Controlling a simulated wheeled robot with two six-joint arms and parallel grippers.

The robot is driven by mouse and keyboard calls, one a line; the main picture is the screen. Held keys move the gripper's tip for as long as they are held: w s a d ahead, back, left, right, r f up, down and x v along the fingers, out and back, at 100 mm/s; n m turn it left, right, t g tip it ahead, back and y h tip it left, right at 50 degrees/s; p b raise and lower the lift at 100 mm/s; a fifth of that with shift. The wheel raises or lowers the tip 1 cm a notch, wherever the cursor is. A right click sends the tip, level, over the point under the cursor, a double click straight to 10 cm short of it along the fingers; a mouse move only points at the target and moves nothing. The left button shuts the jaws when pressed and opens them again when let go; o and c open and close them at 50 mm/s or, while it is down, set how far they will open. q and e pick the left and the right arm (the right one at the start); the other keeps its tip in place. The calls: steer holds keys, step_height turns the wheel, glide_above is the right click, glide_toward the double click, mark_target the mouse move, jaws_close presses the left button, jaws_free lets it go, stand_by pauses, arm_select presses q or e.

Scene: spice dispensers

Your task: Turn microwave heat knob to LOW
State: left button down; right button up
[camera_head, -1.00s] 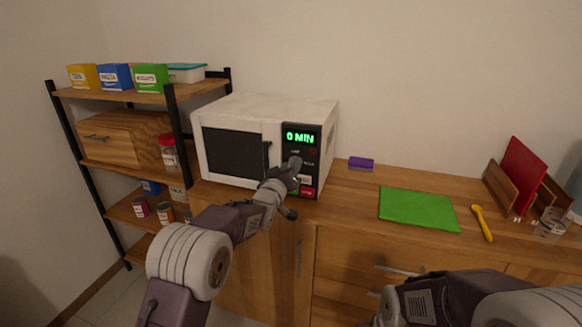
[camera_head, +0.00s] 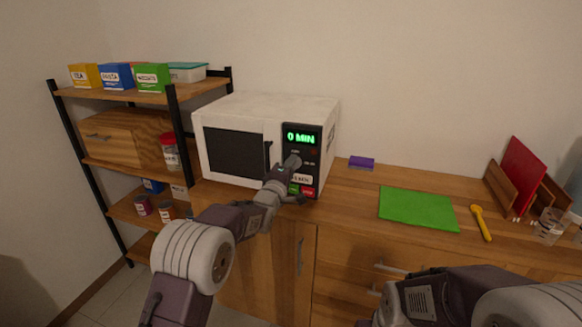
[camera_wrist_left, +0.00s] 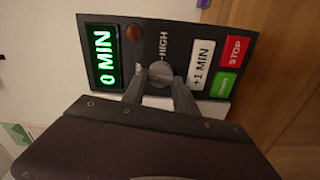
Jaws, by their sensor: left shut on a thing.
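The white microwave (camera_head: 270,108) stands on the wooden counter. Its dark control panel (camera_head: 314,157) has a green display (camera_head: 301,138) reading "0 MIN". In the left wrist view the round grey heat knob (camera_wrist_left: 161,73) sits on the panel, with "HIGH" printed beside it; the other label is mostly hidden by a finger. My left gripper (camera_wrist_left: 160,82) is shut on the knob, one finger on each side. In the head view my left gripper (camera_head: 292,163) is at the panel and hides the knob. My right arm shows at the lower right, but its gripper is out of view.
The panel also has a +1 MIN button (camera_wrist_left: 202,65), a red STOP button (camera_wrist_left: 234,50) and a green button (camera_wrist_left: 223,84) close to the fingers. A purple sponge (camera_head: 361,163) and a green board (camera_head: 418,208) lie right of the microwave. A shelf (camera_head: 140,97) stands left.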

arm_select(q)
steer(key=shift+n, duration=0.6)
steer(key=shift+f+n, duration=0.1)
steer(key=shift+n, duration=0.2)
steer(key=c, duration=1)
jaws_free()
steer(key=shift+o, duration=0.2)
steer(key=v, duration=0.9)
